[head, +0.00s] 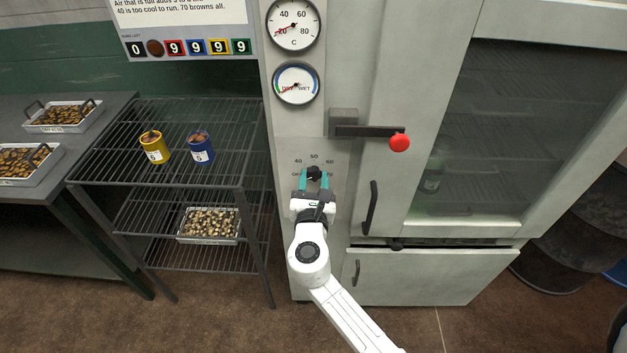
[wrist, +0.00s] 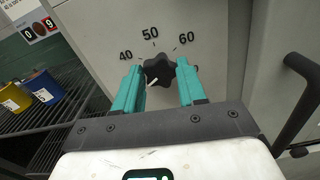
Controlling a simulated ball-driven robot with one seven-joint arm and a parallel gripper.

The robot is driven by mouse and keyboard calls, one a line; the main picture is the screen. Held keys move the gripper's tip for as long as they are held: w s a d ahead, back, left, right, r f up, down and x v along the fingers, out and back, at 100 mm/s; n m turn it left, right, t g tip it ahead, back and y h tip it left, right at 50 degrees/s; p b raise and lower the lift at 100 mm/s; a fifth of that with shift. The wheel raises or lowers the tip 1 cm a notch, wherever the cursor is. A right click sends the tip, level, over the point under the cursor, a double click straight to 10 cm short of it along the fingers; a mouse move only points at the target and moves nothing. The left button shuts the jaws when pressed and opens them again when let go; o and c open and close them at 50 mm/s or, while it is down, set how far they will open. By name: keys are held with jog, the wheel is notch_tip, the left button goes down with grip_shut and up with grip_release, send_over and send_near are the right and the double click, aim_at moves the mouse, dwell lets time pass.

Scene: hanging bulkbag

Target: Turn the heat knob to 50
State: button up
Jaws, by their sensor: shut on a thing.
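The heat knob (head: 314,173) is black and lobed, on the front panel of the pale cabinet. In the wrist view the knob (wrist: 158,70) has a white mark pointing down and left, away from the 50 printed above it. The 40 lies up and left of the knob and the 60 up and right. My gripper (head: 316,181) has teal fingers, one on each side of the knob, shut on it. The wrist view shows the fingers (wrist: 160,84) against the knob's sides; the left finger hides part of the scale's lower left.
Two dials, a temperature gauge (head: 293,24) and a dry/wet gauge (head: 296,84), sit above. A latch with a red ball (head: 399,142) sticks out at upper right, and a door handle (head: 370,208) is right of my gripper. A wire rack (head: 180,190) stands left.

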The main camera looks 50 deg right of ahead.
jog(key=shift+f+m+b, duration=0.1)
jog(key=shift+m+b, duration=0.2)
jog(key=shift+b, duration=0.05)
jog(key=shift+f+m+b, duration=0.1)
jog(key=shift+m+b, duration=0.7)
jog(key=shift+b, duration=0.05)
jog(key=m+b, duration=0.2)
jog(key=shift+m, duration=0.4)
jog(key=m+b, duration=0.3)
jog(key=shift+m, duration=0.3)
jog(key=m+b, duration=0.3)
jog(key=shift+f+m+b, duration=0.1)
jog(key=shift+m+b, duration=0.2)
jog(key=shift+b, duration=0.1)
jog(key=m+b, duration=0.5)
jog(key=m, duration=0.1)
jog(key=shift+f+b, duration=0.1)
jog(key=shift+b, duration=0.25)
jog(key=m+b, duration=0.4)
jog(key=m, duration=0.1)
jog(key=shift+s, duration=0.1)
jog(key=shift+d+m, duration=0.1)
jog(key=shift+m, duration=0.3)
jog(key=o, duration=1.1)
jog(key=shift+r, duration=0.2)
jog(key=shift+c, duration=0.2)
